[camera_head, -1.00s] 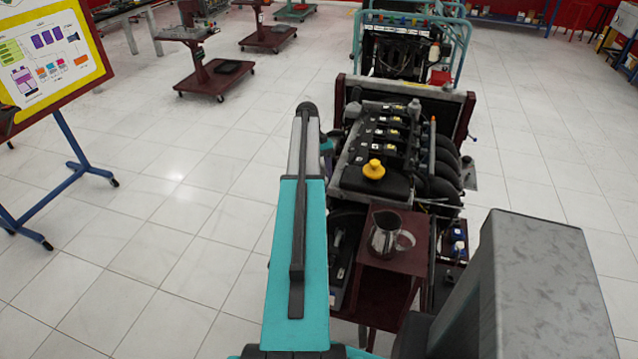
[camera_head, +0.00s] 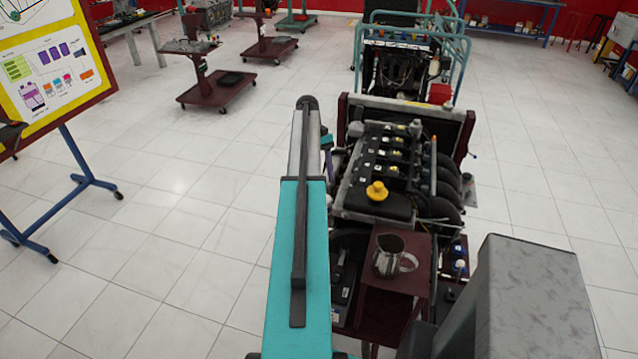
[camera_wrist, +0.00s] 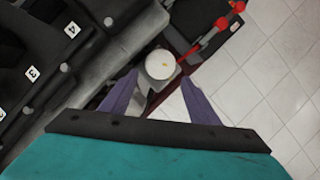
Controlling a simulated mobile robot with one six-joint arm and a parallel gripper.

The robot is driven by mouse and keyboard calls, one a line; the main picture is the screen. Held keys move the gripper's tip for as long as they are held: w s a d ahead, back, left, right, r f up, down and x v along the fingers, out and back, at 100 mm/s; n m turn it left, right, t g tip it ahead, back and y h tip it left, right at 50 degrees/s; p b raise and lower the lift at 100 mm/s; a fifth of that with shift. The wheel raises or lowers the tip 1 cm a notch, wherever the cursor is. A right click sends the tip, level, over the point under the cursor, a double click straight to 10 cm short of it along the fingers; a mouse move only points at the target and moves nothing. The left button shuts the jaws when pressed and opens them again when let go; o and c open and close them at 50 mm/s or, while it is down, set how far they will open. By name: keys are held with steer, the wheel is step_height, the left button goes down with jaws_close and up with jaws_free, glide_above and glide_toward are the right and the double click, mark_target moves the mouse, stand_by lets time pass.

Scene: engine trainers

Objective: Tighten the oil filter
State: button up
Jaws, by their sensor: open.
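The engine (camera_head: 385,165) stands on its trainer stand in the head view, with a yellow oil cap (camera_head: 377,191) on top. In the wrist view, a short pale cylinder with a white round end (camera_wrist: 161,65), which looks like the oil filter, sits beside the dark engine side (camera_wrist: 60,75). My gripper (camera_wrist: 160,85) is open, its two purple fingers apart. The cylinder shows between and just beyond the fingertips, and nothing is gripped. Contact cannot be told. In the head view my arm hides most of the gripper and the filter.
A metal jug (camera_head: 392,257) stands on a dark red stand (camera_head: 400,280) in front of the engine. A red-handled rod (camera_wrist: 222,23) lies near the cylinder in the wrist view. A yellow-framed board (camera_head: 75,95) stands at left.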

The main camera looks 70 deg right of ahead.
steer(key=shift+p+v, duration=0.8)
steer(key=shift+v, duration=1.3)
steer(key=shift+o, duration=0.4)
steer(key=shift+o, duration=0.8)
steer(key=shift+w, duration=0.1)
steer(key=shift+w+a+r+n+g+h+b, duration=0.2)
steer(key=shift+a+n+h+b, duration=0.55)
steer(key=shift+n, duration=1.2)
steer(key=shift+w+a+r+n+g+h+b, duration=0.2)
steer(key=shift+a+n+h+b, duration=0.55)
steer(key=shift+n, duration=1.25)
steer(key=shift+w+a+r+n+g+h+b, duration=0.15)
steer(key=shift+a+n+g+h+b, duration=0.25)
steer(key=shift+a+n+b, duration=1.05)
steer(key=shift+d+f+n+p, duration=0.1)
steer(key=shift+d+n+p, duration=0.3)
steer(key=shift+n+p, duration=0.15)
steer(key=shift+f, duration=0.1)
